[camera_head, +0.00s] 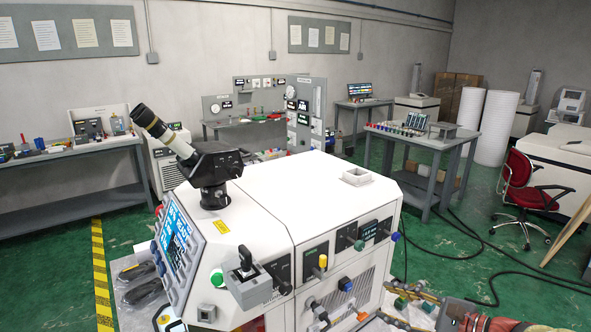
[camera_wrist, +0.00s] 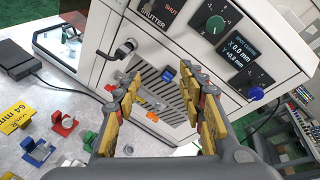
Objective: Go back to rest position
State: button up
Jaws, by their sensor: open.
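My gripper (camera_wrist: 160,76) is open, with nothing between its two yellow-and-grey fingers in the wrist view. It points at the lower front of the white machine (camera_wrist: 118,37), which has a vent grille, a dark green knob (camera_wrist: 215,24) and a small display. In the head view my gripper (camera_head: 382,304) is at the bottom right, close to the machine's (camera_head: 270,190) front right side and partly cut off by the picture edge. I cannot tell whether the fingers touch the machine.
Small coloured parts, including a red one (camera_wrist: 65,124) and a blue one (camera_wrist: 37,151), lie on a light surface below. A grey workbench (camera_head: 440,140), a red chair (camera_head: 520,185) and black floor cables (camera_head: 480,240) are to the right. Green floor lies between.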

jog(key=s+a+f+n+g+h, duration=0.2)
jog(key=s+f+n+g+h, duration=0.15)
jog(key=s+n, duration=0.35)
jog(key=s+a+f+n+g+h, duration=0.15)
jog(key=s+f+n+g, duration=0.25)
jog(key=s, duration=0.5)
jog(key=s+a+r+n+t+h, duration=0.2)
jog(key=s+r+n+h, duration=0.2)
jog(key=r+n, duration=0.4)
jog(key=shift+s+n+h, duration=0.4)
jog(key=shift+s+n, duration=0.4)
jog(key=shift+s, duration=0.05)
